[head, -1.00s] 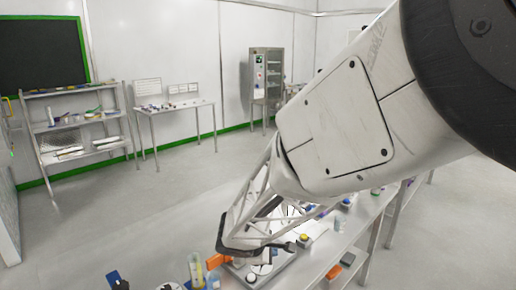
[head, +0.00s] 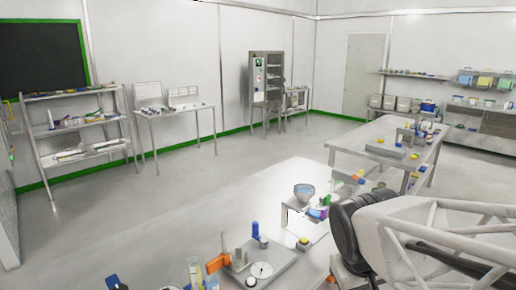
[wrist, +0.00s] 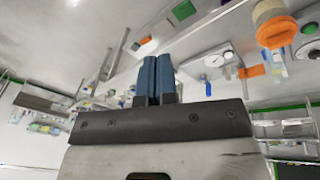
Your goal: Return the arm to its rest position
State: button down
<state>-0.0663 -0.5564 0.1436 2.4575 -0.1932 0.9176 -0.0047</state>
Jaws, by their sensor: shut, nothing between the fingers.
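My gripper shows in the wrist view with its two blue fingers (wrist: 153,80) pressed together and nothing between them. In the head view my arm is at the lower right, beside the right edge of the near bench (head: 300,180); the fingers cannot be made out there. No object of the task is held.
The near bench bears a grey device with a dial (head: 262,270), an orange piece (head: 218,262), a glass bowl (head: 304,192) and a yellow-capped item (head: 303,243). A second bench (head: 350,143) stands behind. Open floor (head: 120,215) lies to the left.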

jog(key=s+m, duration=0.1)
jog(key=s, duration=0.1)
jog(key=s+r+m+y, duration=0.1)
jog(key=s, duration=0.1)
jog(key=shift+s+r+y, duration=0.1)
jog(key=shift+s+y, duration=0.2)
jog(key=shift+s, duration=0.05)
jog(key=c, duration=1.8)
grip_release()
